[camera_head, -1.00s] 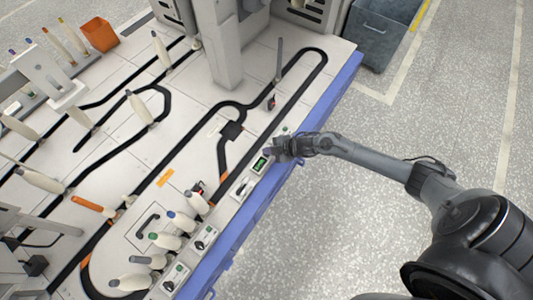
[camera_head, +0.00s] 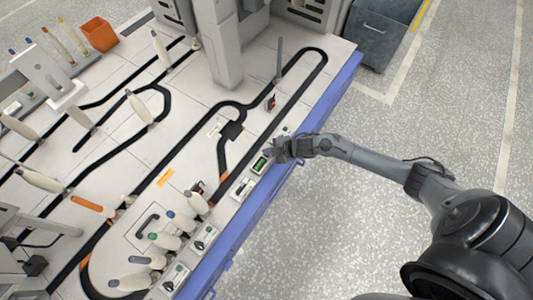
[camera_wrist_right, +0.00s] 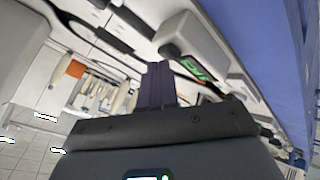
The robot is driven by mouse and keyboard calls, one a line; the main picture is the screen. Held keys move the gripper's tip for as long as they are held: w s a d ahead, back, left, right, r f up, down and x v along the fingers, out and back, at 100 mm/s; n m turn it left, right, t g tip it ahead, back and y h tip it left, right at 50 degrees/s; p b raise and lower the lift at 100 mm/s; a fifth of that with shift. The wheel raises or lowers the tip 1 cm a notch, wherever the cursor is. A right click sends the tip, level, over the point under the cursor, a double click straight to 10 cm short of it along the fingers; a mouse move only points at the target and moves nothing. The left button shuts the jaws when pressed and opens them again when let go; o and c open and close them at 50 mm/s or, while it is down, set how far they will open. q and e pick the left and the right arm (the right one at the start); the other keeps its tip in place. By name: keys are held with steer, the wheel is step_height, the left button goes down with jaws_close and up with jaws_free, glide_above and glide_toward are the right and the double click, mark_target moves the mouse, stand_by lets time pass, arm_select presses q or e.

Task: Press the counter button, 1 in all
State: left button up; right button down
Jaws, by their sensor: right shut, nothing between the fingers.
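The counter (camera_head: 261,164) is a small pale box with a green display, on the right front edge of the machine bed. It also shows in the wrist view (camera_wrist_right: 192,40), with its green lit digits turned towards the camera. My right gripper (camera_head: 272,152) is at the counter's far right end, low over the bed edge. In the wrist view its dark fingers (camera_wrist_right: 158,82) are together and empty, just left of the counter's display. My left gripper is not in view.
Several control boxes, one of them a switch box (camera_head: 205,238), line the same edge. A grey column (camera_head: 222,50) rises behind. The floor (camera_head: 330,225) at right is clear.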

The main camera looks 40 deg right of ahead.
steer(key=shift+f, duration=0.25)
steer(key=shift+r, duration=0.1)
stand_by(0.4)
steer(key=shift+r+p, duration=0.8)
steer(key=shift+p, duration=0.2)
step_height(320, 180, up, 5)
steer(key=p, duration=0.5)
stand_by(0.3)
